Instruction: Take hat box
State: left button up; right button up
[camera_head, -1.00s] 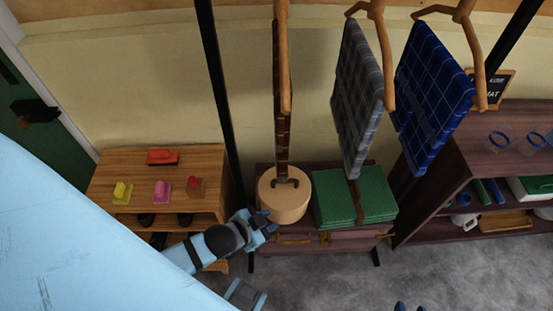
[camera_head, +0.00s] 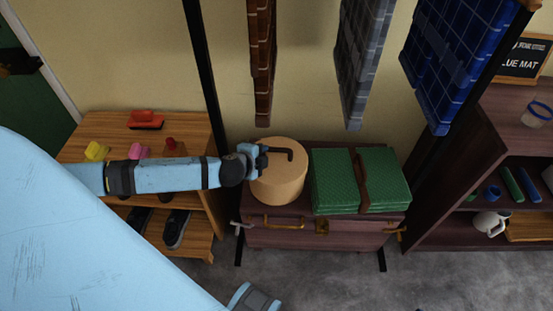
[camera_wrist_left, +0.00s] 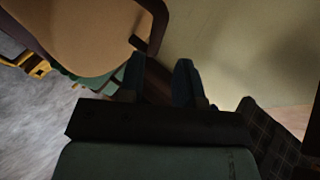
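The hat box (camera_head: 278,186) is a round tan box with a dark curved handle (camera_head: 282,150) on its lid. It stands on the left part of a dark wooden chest (camera_head: 275,233). My left gripper (camera_head: 262,158) is at the upper left of the lid, close to the handle. In the left wrist view, the hat box (camera_wrist_left: 75,35) fills the upper left, with its handle (camera_wrist_left: 157,28) just beyond the fingers. The left gripper (camera_wrist_left: 158,82) has its fingers apart with nothing clearly between them. Whether a finger touches the handle is hard to tell. My right gripper is not in view.
A folded green blanket (camera_head: 333,182) with a brown strap lies right of the box. A wooden shelf (camera_head: 192,205) with brushes and shoes stands left, a dark shelf (camera_head: 470,175) right. Plaid cloths (camera_head: 365,60) hang above. A black post (camera_head: 208,80) rises behind my left arm.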

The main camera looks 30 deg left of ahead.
aim_at(276, 150)
pick_arm(q)
jog(key=x, duration=0.4)
jog(key=shift+d+b, duration=0.1)
jog(key=shift+b, duration=0.25)
jog(key=w+f, duration=0.1)
jog(key=w+d+f+b, duration=0.1)
jog(key=w, duration=0.1)
jog(key=shift+w+f+b, duration=0.2)
jog(key=shift+w+b, duration=0.1)
jog(key=shift+w, duration=0.05)
jog(key=shift+w+a, duration=0.1)
jog(key=shift+w, duration=0.15)
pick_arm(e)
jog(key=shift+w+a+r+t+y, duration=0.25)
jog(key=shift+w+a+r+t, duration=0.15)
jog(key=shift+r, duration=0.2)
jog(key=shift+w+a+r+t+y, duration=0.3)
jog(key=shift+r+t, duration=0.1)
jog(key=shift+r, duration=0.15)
pick_arm(q)
jog(key=shift+c, duration=0.5)
grip_shut()
